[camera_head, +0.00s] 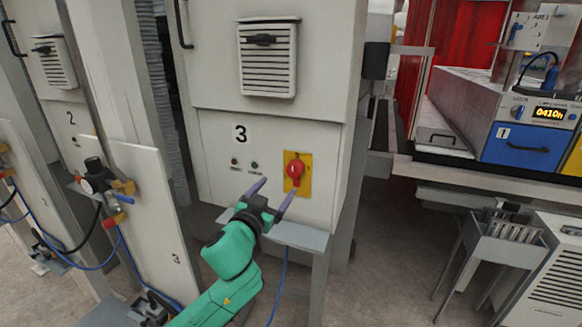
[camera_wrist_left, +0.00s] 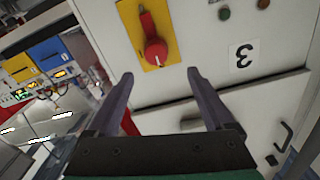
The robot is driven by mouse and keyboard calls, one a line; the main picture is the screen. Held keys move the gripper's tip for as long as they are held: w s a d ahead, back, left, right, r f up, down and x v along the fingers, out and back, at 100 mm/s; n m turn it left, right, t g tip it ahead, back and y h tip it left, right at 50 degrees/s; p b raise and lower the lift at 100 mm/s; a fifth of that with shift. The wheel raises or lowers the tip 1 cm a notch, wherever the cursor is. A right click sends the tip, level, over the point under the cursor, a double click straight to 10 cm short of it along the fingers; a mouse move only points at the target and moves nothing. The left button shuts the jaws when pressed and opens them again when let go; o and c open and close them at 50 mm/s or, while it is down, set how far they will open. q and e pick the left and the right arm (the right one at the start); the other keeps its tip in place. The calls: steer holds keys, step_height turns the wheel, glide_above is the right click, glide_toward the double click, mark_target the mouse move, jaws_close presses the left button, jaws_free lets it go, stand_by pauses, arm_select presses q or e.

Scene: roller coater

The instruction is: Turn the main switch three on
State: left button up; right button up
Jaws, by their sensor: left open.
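The main switch three is a red rotary knob (camera_head: 295,170) on a yellow plate (camera_head: 304,186), on the cabinet panel marked 3 (camera_head: 240,134). In the left wrist view the red knob (camera_wrist_left: 155,52) sits on its yellow plate (camera_wrist_left: 130,14) just beyond the fingers, with a white mark on one end. My left gripper (camera_head: 272,190) is open and empty, in front of the panel, a little below and left of the knob. It also shows in the left wrist view (camera_wrist_left: 160,78), with nothing between the fingers. My right gripper is out of view.
A grey ledge (camera_head: 290,235) juts out below the panel. Two small indicators (camera_head: 244,163) sit left of the knob. Cabinet 2 (camera_head: 72,118) with a valve and hoses stands at left. A blue-fronted unit (camera_head: 528,148) and a metal rack (camera_head: 500,250) stand at right.

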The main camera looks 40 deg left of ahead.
mark_target(293, 172)
arm_select(q)
steer(key=x, duration=0.3)
steer(key=p+x, duration=0.1)
steer(key=x, duration=0.3)
steer(key=p+x, duration=0.1)
steer(key=x, duration=0.2)
steer(key=shift+w+d, duration=0.2)
steer(key=shift+w, duration=0.25)
steer(key=shift+w+a, duration=0.25)
steer(key=shift+w, duration=0.2)
steer(key=shift+d+f, duration=0.1)
jaws_close()
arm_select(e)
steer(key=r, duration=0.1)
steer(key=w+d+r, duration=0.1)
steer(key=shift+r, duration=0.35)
